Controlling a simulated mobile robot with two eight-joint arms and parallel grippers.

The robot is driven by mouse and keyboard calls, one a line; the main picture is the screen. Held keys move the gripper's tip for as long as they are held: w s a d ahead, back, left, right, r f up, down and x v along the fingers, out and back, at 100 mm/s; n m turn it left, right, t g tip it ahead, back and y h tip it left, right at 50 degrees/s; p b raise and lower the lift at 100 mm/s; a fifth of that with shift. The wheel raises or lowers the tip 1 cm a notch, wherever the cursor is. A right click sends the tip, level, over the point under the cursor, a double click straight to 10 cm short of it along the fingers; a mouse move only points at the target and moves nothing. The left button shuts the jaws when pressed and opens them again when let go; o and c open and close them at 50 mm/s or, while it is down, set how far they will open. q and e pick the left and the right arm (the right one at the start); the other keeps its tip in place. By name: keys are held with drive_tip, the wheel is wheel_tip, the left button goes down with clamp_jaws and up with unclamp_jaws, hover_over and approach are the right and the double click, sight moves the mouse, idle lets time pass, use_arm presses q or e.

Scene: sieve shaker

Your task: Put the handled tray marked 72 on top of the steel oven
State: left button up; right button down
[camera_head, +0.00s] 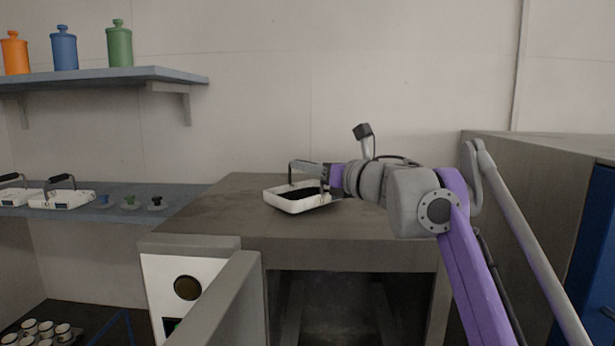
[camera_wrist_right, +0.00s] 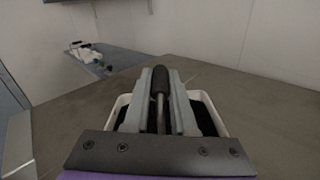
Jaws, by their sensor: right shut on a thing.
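A white handled tray (camera_head: 297,201) with dark contents is on or just above the top of the steel oven (camera_head: 225,215); I cannot tell whether it touches. Its number is not readable. My right gripper (camera_head: 301,168) is shut on the tray's dark handle. In the right wrist view, the right gripper (camera_wrist_right: 161,92) has the handle between its fingers, and the white rim of the tray (camera_wrist_right: 222,112) shows beneath. The oven's front is open below its top, with a dark inside. My left gripper is not in view.
More white handled trays (camera_head: 62,199) stand on a blue shelf at left, beside small coloured knobs (camera_head: 129,203). Orange, blue and green jars stand on an upper shelf (camera_head: 150,75). Cups (camera_head: 38,330) sit low at left. A grey panel (camera_head: 222,300) juts forward. The oven top around the tray is clear.

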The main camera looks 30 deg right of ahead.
drive_tip(key=shift+s+f, duration=0.25)
drive_tip(key=shift+f, duration=0.15)
drive_tip(key=shift+s+r, duration=0.25)
drive_tip(key=shift+w+f, duration=0.15)
drive_tip(key=c, duration=1.2)
unclamp_jaws()
drive_tip(key=shift+w+f, duration=0.15)
drive_tip(key=shift+w, duration=0.05)
drive_tip(key=shift+o, duration=1.4)
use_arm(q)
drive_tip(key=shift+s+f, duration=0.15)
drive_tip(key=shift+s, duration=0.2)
use_arm(e)
drive_tip(key=shift+o, duration=0.9)
drive_tip(key=shift+s, duration=0.2)
